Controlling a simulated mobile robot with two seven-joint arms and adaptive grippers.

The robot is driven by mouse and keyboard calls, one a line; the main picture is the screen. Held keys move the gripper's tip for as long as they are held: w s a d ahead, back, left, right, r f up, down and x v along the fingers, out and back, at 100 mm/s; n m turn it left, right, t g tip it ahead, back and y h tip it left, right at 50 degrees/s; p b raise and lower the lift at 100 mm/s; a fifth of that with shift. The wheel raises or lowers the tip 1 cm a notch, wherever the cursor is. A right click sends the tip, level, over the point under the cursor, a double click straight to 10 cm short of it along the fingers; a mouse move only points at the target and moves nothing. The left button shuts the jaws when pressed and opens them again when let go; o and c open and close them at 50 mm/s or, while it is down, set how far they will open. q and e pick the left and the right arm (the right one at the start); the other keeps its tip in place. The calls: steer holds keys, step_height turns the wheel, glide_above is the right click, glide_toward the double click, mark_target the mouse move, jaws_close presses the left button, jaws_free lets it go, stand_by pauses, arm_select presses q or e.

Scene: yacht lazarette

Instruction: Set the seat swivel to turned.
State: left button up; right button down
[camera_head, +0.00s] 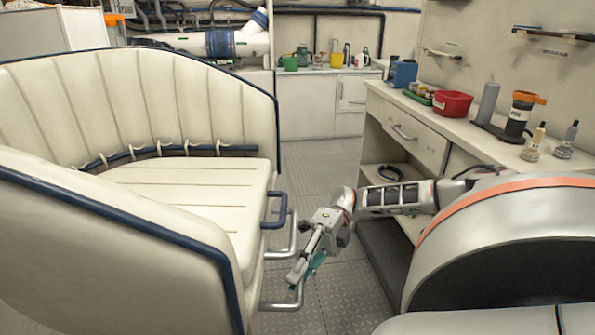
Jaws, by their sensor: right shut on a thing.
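The seat (190,200) is a large cream bucket chair with ribbed padding and dark blue piping, filling the left of the head view. At its front right edge are a blue loop handle (283,208), a chrome loop handle (291,240) below it, and a lower chrome loop handle (272,306). My right gripper (298,281) reaches in from the right, pointing down and left, and is shut on the lower chrome handle. Its fingers cover part of that handle. The seat's base is hidden. My left gripper is not in view.
A workbench (470,123) on the right holds a red bowl (452,103), bottles and a blue box (403,74). A coiled ring (390,173) lies on its lower shelf. A counter (307,104) stands at the back. The tread-plate floor (322,180) between seat and bench is clear.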

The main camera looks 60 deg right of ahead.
steer(key=c, duration=2.2)
jaws_free()
steer(key=shift+d+f, duration=0.1)
steer(key=shift+d, duration=0.1)
steer(key=shift+o, duration=0.8)
steer(key=shift+d, duration=0.15)
steer(key=d+r, duration=0.1)
steer(key=d, duration=1)
steer(key=shift+s+d+r, duration=0.15)
steer(key=shift+d, duration=0.25)
